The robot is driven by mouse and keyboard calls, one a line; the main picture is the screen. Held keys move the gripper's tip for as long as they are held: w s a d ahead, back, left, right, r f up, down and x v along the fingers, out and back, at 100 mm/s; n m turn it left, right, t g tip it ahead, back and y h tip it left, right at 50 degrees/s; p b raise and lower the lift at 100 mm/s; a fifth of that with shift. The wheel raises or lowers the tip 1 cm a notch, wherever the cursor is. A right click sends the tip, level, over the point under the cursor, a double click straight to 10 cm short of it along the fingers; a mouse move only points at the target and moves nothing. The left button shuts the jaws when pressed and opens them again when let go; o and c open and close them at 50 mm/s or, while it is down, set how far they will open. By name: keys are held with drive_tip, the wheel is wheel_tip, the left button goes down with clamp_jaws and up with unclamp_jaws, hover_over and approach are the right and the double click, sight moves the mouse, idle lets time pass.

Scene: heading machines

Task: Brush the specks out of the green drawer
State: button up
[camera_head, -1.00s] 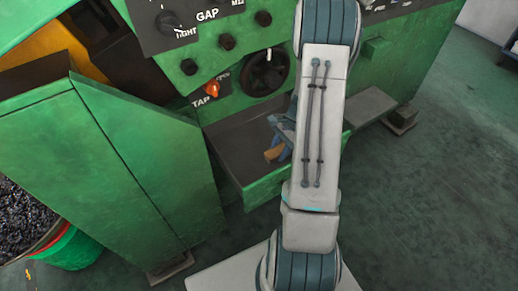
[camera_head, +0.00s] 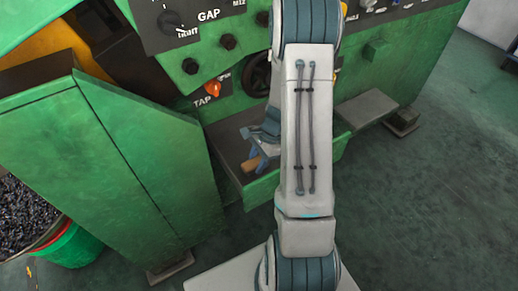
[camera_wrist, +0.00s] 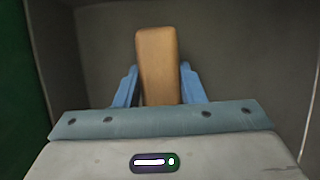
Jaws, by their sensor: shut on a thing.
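The green drawer (camera_head: 258,190) is pulled out from the machine's lower front, with a dark grey inside. My gripper (camera_head: 257,150) is down in the drawer, partly hidden by my arm in the head view. It is shut on a wooden brush handle (camera_head: 250,164). In the wrist view, the blue fingers of my gripper (camera_wrist: 160,88) flank the tan wooden handle (camera_wrist: 158,60). The bristles are hidden in both views. The drawer's bare grey floor and walls (camera_wrist: 240,45) surround it in the wrist view. I cannot make out any specks.
The green machine front above the drawer carries knobs and an orange TAP switch (camera_head: 213,88). A green guard panel (camera_head: 110,180) stands to the left. A bucket of dark bits (camera_head: 25,220) is at the far left. A grey step (camera_head: 367,108) juts out to the right.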

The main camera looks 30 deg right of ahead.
drive_tip(key=shift+r+p, duration=2.9)
drive_tip(key=shift+r, duration=1.2)
